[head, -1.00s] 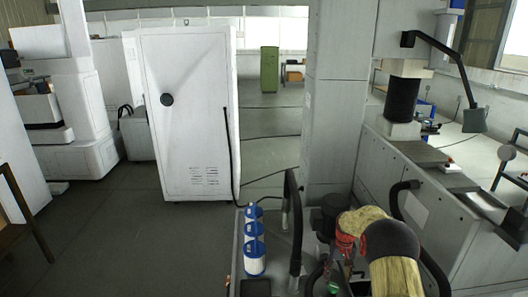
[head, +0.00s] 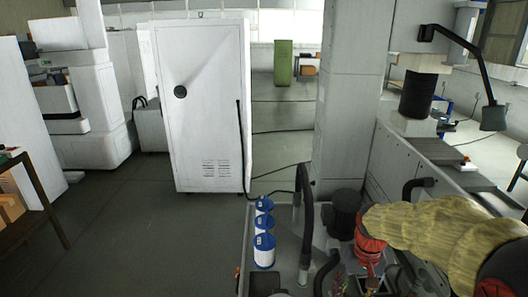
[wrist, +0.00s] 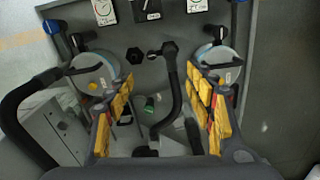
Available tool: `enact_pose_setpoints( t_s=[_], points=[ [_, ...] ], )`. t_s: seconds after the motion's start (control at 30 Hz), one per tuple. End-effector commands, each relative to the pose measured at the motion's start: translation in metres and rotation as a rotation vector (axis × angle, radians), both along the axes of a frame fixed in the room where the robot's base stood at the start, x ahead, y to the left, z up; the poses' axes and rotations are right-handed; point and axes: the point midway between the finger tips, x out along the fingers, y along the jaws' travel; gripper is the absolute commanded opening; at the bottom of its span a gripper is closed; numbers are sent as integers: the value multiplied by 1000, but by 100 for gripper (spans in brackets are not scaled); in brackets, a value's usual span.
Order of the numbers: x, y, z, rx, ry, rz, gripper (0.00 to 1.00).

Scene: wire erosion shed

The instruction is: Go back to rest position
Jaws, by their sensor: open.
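My gripper (wrist: 160,86) shows in the wrist view with its yellow-padded fingers spread apart and nothing between them. Beyond it are a grey panel with gauges, two round pale housings (wrist: 93,72) (wrist: 218,66) and a black hose (wrist: 173,95). I cannot tell the gap between the fingers and these parts. In the head view my arm, in a tan cover with red joints, reaches out at the lower right; the gripper itself is not visible there.
Blue-and-white cylinders (head: 264,250) stand in a row on a grey unit with black hoses (head: 307,225). A white cabinet (head: 203,110) stands behind. A bench with a lamp (head: 493,117) is at right, a dark table (head: 38,190) at left. Open floor (head: 140,235) lies left of centre.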

Motion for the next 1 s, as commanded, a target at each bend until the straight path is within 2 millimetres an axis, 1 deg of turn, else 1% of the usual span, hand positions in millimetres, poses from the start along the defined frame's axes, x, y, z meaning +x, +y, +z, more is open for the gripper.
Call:
enact_pose_setpoints(
  t_s=[0.03, 0.2, 0.4, 0.6, 0.8, 0.9, 1.0],
  points=[
    [-13, 4, 12, -2, -19, 4, 54],
    [-54, 17, 38, -8, -72, 16, 54],
    [-100, 30, 63, -15, -142, 33, 54],
    [-140, 41, 82, -21, -227, 54, 54],
    [-172, 50, 101, -26, -330, 79, 54],
    [-181, 53, 114, -28, -388, 90, 54],
    [-184, 56, 129, -30, -443, 100, 54]
  ],
)
